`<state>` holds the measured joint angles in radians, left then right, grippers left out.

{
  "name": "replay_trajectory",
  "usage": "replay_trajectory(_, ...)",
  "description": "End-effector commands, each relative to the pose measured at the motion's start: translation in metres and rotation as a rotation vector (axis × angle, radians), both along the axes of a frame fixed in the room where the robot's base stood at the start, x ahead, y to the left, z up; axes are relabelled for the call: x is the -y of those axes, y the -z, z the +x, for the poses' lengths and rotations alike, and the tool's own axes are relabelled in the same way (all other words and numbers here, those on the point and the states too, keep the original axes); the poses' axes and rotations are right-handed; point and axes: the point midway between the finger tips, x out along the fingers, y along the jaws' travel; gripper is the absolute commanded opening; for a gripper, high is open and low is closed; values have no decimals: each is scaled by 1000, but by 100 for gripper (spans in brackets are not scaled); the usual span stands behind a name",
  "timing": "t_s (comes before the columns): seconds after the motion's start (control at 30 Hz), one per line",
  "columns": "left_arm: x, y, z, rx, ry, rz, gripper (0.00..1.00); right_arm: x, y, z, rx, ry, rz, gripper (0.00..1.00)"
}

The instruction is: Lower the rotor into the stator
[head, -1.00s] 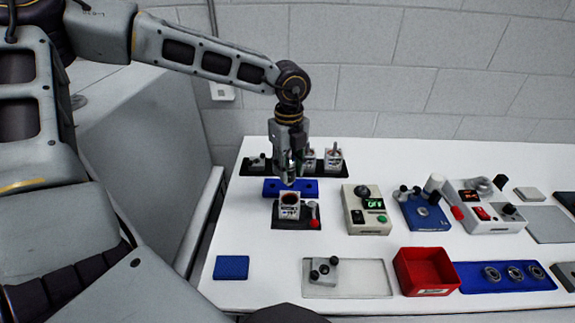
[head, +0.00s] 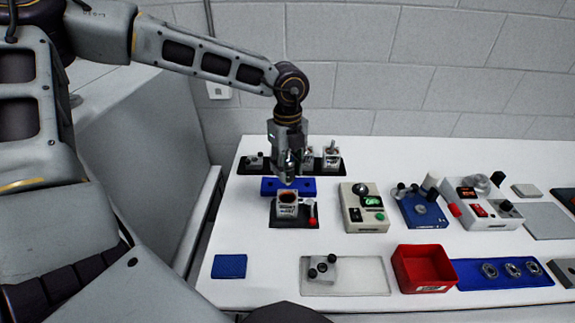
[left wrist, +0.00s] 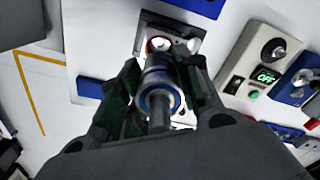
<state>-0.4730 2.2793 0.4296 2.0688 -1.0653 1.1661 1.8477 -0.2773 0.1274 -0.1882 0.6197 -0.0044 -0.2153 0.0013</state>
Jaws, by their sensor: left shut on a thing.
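My left gripper (head: 288,177) points down just above and behind the stator in the head view. In the left wrist view the gripper (left wrist: 160,95) is shut on the rotor (left wrist: 158,80), a grey cylinder with a blue ring and a shaft. The stator (head: 287,206) is a white block with a dark, copper-rimmed round bore, standing on a black fixture (head: 284,222) with a red-knobbed lever. In the left wrist view the stator bore (left wrist: 160,44) shows past the rotor's far end. The rotor appears apart from the stator. My right gripper is not in view.
A blue block (head: 301,187) lies behind the fixture, and a black rack (head: 318,168) with several parts stands behind that. An instrument box (head: 362,208) stands to the right. A red bin (head: 422,269) and grey tray (head: 366,276) are in front.

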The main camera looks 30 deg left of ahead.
Motion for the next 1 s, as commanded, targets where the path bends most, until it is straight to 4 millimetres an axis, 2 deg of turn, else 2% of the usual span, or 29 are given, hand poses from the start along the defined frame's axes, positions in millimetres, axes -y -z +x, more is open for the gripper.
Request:
replay_trajectory(0.5, 0, 39, 0, 0, 1, -1, 0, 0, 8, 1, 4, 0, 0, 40)
replay_trajectory(1.0, 1, 38, 0, 2, 0, -1, 0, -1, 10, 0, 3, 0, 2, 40)
